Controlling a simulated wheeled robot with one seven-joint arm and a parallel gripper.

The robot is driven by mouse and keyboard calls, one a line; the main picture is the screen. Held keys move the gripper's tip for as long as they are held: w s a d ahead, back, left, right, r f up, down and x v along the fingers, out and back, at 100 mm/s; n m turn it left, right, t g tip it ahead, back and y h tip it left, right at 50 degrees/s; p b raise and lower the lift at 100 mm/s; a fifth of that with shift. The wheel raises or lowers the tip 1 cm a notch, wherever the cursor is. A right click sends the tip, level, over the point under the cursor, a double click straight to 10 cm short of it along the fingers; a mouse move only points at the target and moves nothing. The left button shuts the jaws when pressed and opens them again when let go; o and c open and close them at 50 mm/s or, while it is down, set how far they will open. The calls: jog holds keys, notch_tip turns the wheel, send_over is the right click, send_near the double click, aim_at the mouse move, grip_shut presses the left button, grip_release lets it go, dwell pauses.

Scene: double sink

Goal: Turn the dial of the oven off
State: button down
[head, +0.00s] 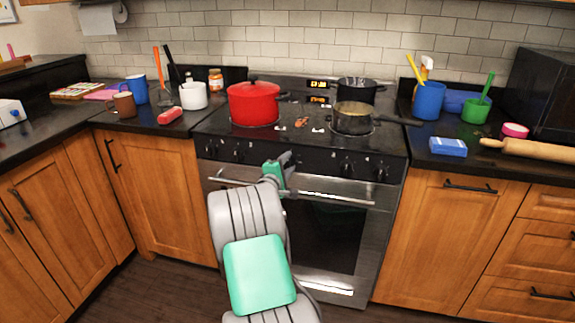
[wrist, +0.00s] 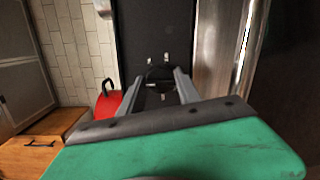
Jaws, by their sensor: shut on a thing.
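The oven (head: 330,225) is a stainless steel range with a black control panel and a row of black dials. My gripper (head: 287,160) reaches the panel near its middle in the head view. In the wrist view, its two grey fingers (wrist: 159,88) stand on either side of a dark round dial (wrist: 160,73), and the gripper is shut on it. White marks show on the panel above this dial. Other dials are free at the left (head: 237,152) and right (head: 346,168) of the panel. My gripper hides the held dial in the head view, and its pointer angle is unclear.
A red pot (head: 254,103), a frying pan (head: 352,118) and a black pot (head: 357,90) stand on the stovetop. The oven door handle (head: 340,197) runs just below my gripper. Counters with cups and utensils lie on both sides. The floor before the oven is clear.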

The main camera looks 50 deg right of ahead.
jog(key=c, duration=0.9)
grip_release()
jog(key=v, duration=0.7)
jog(key=shift+s+a+r, duration=0.1)
jog(key=shift+s+a, duration=0.05)
jog(key=shift+a, duration=0.25)
